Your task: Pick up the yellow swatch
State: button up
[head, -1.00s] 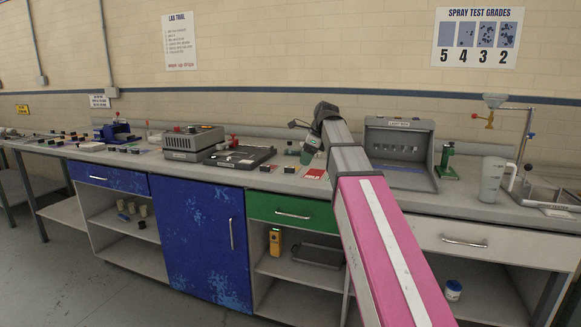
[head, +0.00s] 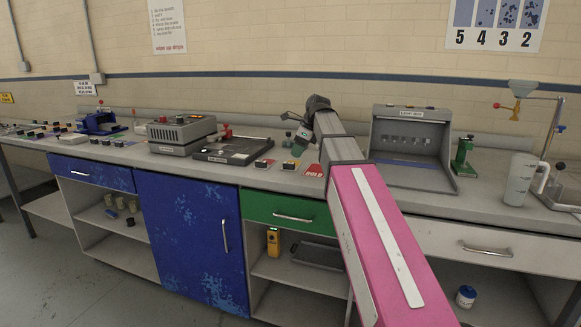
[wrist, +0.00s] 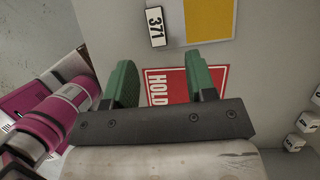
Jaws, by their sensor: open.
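The yellow swatch (wrist: 209,18) is at the top edge of the wrist view, partly cut off, lying on a pale grey surface. A tag reading 371 (wrist: 156,27) lies to its left. My gripper (wrist: 160,62) has its two green fingers apart, with nothing held between them. The swatch is beyond the fingertips, up and to the right in that view. A red HOLD card (wrist: 170,86) shows behind and between the fingers. In the head view my gripper (head: 299,138) is over the bench near the red card (head: 314,170); I cannot make out the swatch there.
An open grey light box (head: 410,146) stands right of my gripper on the grey bench. A black tray device (head: 233,150) and a grey control unit (head: 181,133) stand left. A green stand (head: 463,156) and a clear beaker (head: 520,180) are farther right.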

jog(key=shift+a+x, duration=0.15)
jog(key=shift+x, duration=1.3)
jog(key=shift+a+x, duration=0.1)
jog(key=shift+x, duration=1.35)
jog(key=shift+r, duration=0.15)
grip_shut()
